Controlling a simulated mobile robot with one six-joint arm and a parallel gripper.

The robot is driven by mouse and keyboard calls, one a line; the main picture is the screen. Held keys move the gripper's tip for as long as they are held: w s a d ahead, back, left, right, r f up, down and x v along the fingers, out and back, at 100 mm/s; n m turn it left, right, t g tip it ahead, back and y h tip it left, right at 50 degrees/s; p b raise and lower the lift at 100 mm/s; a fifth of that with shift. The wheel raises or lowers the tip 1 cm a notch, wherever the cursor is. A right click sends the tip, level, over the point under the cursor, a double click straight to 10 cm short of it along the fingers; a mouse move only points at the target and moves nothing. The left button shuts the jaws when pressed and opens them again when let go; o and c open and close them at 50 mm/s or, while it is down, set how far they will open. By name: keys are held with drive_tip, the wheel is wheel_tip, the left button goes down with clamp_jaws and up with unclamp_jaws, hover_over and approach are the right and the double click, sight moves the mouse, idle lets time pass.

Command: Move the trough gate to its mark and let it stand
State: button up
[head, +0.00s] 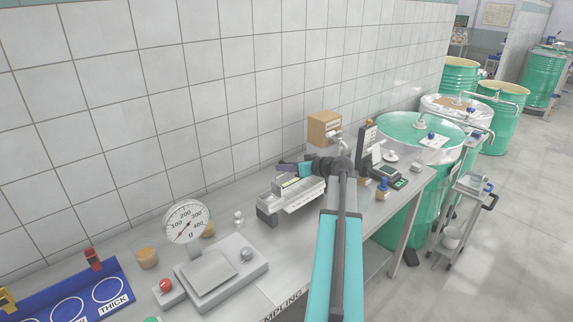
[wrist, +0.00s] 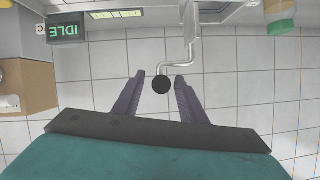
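The trough (head: 300,198) is a long pale-grey body on the bench against the tiled wall. In the wrist view a bent metal rod with a round black knob (wrist: 161,85) comes off a grey body at the top; it looks like the gate's handle, but I cannot be sure. My gripper (wrist: 160,80) is open, with one dark finger on each side of the knob and a visible gap on both sides. In the head view my gripper (head: 286,168) is just above the back of the trough. The gate itself and its mark cannot be made out.
A dial scale (head: 186,222) and a blue board (head: 75,299) lie to the left. A cardboard box (head: 324,129) stands at the wall behind. Small instruments and a blue-topped bottle (head: 383,188) stand right of my arm.

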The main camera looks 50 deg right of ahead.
drive_tip(key=shift+w+f, duration=0.25)
drive_tip(key=shift+w, duration=0.25)
clamp_jaws()
drive_tip(key=shift+f, duration=0.1)
drive_tip(key=shift+f+b, duration=1.5)
drive_tip(key=shift+b, duration=0.75)
unclamp_jaws()
